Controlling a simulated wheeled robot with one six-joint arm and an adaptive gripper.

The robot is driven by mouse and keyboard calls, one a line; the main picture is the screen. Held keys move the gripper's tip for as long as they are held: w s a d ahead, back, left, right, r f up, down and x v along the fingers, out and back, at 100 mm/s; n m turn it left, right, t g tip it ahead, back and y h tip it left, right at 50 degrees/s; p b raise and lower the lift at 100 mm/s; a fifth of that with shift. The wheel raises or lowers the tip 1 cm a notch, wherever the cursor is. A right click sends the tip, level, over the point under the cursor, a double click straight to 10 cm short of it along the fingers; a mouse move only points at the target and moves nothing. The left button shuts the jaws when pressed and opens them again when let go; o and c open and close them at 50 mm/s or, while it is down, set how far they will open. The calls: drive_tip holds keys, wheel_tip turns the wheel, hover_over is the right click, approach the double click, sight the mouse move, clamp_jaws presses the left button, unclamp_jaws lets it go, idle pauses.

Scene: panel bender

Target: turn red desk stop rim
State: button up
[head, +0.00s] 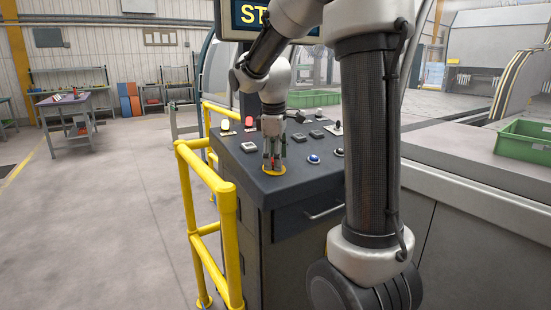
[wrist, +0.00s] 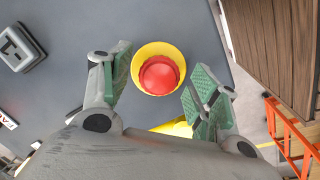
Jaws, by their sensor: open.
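The red stop button (wrist: 159,74) with its round red rim sits in a yellow ring (wrist: 141,57) on the grey desk top, seen in the wrist view. In the head view only the yellow ring (head: 275,170) shows at the desk's near left corner; my gripper hides the red part. My gripper (wrist: 152,84) is open, with one green-padded finger on each side of the red stop and a gap to both. In the head view my gripper (head: 274,160) points down over the yellow ring. I cannot tell how far above the desk the fingertips are.
The grey control desk (head: 299,183) carries several other buttons, including a blue one (head: 313,158). A yellow guard rail (head: 206,172) stands close along its left side. A green bin (head: 524,142) sits on the surface at right. Floor on the left is free.

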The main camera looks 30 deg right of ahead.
drive_tip(key=shift+f, duration=0.2)
drive_tip(key=c, duration=1)
drive_tip(key=m, duration=0.4)
drive_tip(key=shift+m, duration=0.3)
drive_tip(key=shift+m+y, duration=0.5)
drive_tip(key=shift+m, duration=1.1)
